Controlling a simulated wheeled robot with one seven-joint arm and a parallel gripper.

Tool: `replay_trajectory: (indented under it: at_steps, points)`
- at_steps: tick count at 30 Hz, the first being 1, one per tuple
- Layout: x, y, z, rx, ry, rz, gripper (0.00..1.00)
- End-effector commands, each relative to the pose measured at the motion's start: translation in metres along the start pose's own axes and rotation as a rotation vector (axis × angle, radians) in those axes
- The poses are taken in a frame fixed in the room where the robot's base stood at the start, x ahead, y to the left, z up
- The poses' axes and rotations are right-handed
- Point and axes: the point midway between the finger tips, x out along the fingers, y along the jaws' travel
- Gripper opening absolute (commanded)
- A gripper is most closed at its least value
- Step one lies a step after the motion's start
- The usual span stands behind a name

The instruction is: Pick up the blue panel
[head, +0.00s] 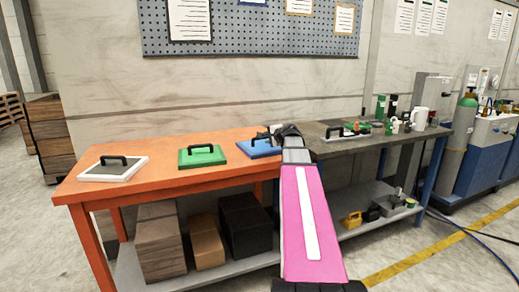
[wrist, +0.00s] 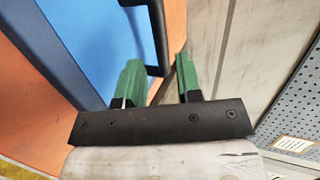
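The blue panel (head: 257,151) lies on the orange tabletop, near its right end, with a black handle (head: 261,142) on top. In the wrist view the blue panel (wrist: 95,40) fills the upper left, and part of its handle (wrist: 158,35) shows. My gripper (wrist: 158,62) is open, with two green fingers apart. In the picture the handle lies between the fingertips; I cannot tell how deep it sits or whether a finger touches it. In the head view my gripper (head: 273,133) is beside the panel's right side, and my arm hides part of that area.
A green panel (head: 202,157) and a white-rimmed dark panel (head: 113,169), both with black handles, lie left on the orange table (head: 170,178). A dark workbench (head: 345,148) with several items stands right. A pegboard wall (head: 250,32) is behind. Boxes sit below.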

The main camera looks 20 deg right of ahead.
Motion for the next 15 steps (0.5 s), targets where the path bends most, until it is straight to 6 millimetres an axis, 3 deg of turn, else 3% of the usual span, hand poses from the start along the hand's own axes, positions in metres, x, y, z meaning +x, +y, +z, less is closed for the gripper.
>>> replay_trajectory:
  at_steps: [4,15]
  points:
    - [0.025,-0.001,-0.001,-0.002,-0.001,0.001,0.33]
    - [0.056,-0.001,-0.003,-0.004,-0.001,0.001,0.33]
